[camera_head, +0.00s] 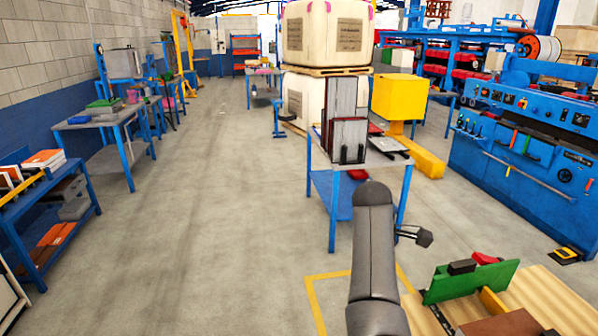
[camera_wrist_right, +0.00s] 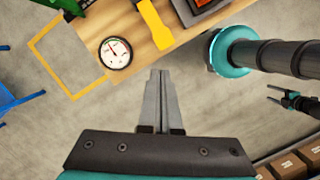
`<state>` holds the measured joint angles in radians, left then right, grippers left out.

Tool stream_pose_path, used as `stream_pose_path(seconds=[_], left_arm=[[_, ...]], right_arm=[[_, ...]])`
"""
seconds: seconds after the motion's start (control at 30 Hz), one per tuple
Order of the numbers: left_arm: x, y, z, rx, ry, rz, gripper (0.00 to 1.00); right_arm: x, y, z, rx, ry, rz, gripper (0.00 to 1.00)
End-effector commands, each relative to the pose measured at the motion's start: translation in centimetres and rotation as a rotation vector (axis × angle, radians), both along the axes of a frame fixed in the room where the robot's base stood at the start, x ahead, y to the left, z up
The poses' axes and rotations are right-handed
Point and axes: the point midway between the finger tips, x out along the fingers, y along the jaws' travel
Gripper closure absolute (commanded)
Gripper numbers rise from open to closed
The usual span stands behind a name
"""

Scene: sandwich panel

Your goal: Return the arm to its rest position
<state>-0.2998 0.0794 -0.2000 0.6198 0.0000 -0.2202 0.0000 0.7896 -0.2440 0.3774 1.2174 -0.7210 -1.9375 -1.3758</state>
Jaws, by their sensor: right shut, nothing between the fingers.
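In the head view one of my arms (camera_head: 375,250), a grey link, rises from the bottom centre; I cannot tell which arm it is. A small dark part (camera_head: 418,237) sticks out to its right. In the right wrist view my right gripper (camera_wrist_right: 160,74) is shut and empty, its fingers together over the floor just short of the wooden bench edge. A small dark gripper (camera_wrist_right: 272,93), my left one, shows at the right of that view with its fingers parted and nothing between them.
The wooden bench (camera_head: 550,300) at bottom right bears a green panel (camera_head: 470,281). In the wrist view it holds a round gauge (camera_wrist_right: 116,53) and a yellow piece (camera_wrist_right: 155,25). A blue-legged table (camera_head: 333,222) stands ahead. Brown boxes (camera_wrist_right: 290,165) lie lower right.

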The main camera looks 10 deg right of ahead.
Motion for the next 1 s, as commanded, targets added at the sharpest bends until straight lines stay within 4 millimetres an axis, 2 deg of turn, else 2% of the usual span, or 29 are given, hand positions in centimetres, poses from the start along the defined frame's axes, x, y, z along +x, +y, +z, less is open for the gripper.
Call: stream_pose_path(seconds=[0.23,0.47,0.67,0.8,1.0], left_arm=[[0.0,0.0,0.0,0.0,0.0,0.0,0.31],[0.0,0.0,0.0,0.0,0.0,0.0,0.31],[0.0,0.0,0.0,0.0,0.0,0.0,0.31],[0.0,0.0,0.0,0.0,0.0,0.0,0.31],[0.0,0.0,0.0,0.0,0.0,0.0,0.31]], right_arm=[[-4.3,-3.3,-5.2,-0.068,-0.135,-0.244,1.0],[-9.2,-4.6,-8.4,-0.092,-0.303,-0.439,1.0],[-13.9,-3.3,-9.8,-0.043,-0.427,-0.558,1.0],[-17.5,-1.3,-10.0,0.033,-0.485,-0.628,1.0],[-21.4,1.7,-9.5,0.145,-0.509,-0.705,1.0]])
